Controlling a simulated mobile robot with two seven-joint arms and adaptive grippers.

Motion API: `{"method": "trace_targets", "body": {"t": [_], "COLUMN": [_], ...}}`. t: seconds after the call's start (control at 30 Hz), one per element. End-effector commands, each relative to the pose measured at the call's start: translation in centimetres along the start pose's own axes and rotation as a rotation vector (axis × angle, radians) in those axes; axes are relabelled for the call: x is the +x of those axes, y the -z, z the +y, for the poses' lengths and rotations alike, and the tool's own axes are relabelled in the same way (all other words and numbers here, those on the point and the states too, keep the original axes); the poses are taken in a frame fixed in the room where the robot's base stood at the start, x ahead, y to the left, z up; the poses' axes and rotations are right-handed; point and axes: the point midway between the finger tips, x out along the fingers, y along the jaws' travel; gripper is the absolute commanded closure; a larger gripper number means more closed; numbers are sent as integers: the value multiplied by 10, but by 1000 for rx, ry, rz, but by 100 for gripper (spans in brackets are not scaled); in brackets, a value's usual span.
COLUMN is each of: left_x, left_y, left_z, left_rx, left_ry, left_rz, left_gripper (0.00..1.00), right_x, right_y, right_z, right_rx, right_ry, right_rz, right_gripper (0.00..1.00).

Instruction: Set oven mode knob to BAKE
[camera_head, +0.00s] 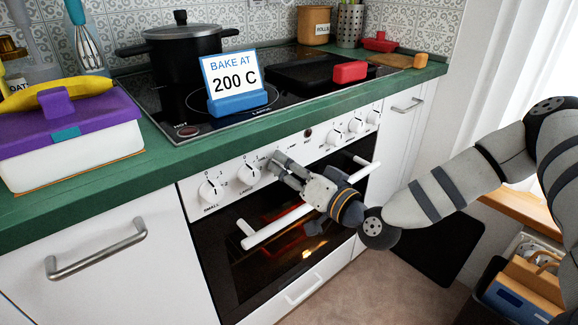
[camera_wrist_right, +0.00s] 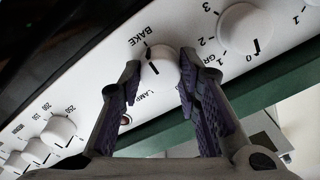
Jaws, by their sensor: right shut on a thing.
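The oven mode knob (camera_wrist_right: 161,68) is white and round, with BAKE and LAMP printed beside it in the right wrist view. My right gripper (camera_wrist_right: 156,78) has one finger on each side of this knob and is shut on it. A short dark mark shows on the knob near the BAKE side; I cannot tell exactly which label it points to. In the head view my right gripper (camera_head: 275,164) reaches the white oven panel (camera_head: 230,182) and hides the mode knob. My left gripper is not in view.
Two hob knobs (camera_head: 248,173) sit left of my right gripper, and several knobs (camera_head: 335,138) sit to its right. The white oven handle (camera_head: 278,226) runs just below my gripper. A card (camera_head: 232,75) reading BAKE AT 200 C stands on the black hob (camera_head: 180,115).

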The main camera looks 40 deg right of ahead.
Motion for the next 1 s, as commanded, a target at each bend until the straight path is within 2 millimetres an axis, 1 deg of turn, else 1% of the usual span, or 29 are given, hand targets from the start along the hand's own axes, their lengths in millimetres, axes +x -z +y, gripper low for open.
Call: {"method": "trace_targets", "body": {"t": [0.1, 0.13, 0.17, 0.2, 0.23, 0.5, 0.57, 0.67, 0.83, 0.9, 1.0], "left_x": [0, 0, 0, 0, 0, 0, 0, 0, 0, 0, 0], "left_y": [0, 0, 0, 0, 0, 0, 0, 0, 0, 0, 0], "left_z": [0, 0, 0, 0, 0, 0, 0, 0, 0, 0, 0], "left_rx": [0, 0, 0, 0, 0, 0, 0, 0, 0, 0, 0], "left_ry": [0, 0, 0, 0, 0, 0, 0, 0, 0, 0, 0], "left_rz": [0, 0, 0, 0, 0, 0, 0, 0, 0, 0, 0], "left_gripper": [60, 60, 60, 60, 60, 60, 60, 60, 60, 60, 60], "right_x": [0, 0, 0, 0, 0, 0, -3, -19, -68, -84, -101], "right_y": [1, 1, 1, 1, 1, 0, 1, 0, 2, 2, 1], "right_z": [-1, -1, -1, -1, -1, -1, 0, 0, 1, 1, 0], "right_rx": [-1, -2, -2, -2, -2, -2, -2, 1, 5, 6, 3], "right_ry": [2, 2, 2, 3, 3, 2, 1, -2, -4, -4, -1], "right_rz": [2, 2, 2, 2, 2, 1, 1, 1, 7, 7, 7], "right_gripper": [97, 67, 60, 51, 49, 49, 49, 49, 49, 49, 49]}}
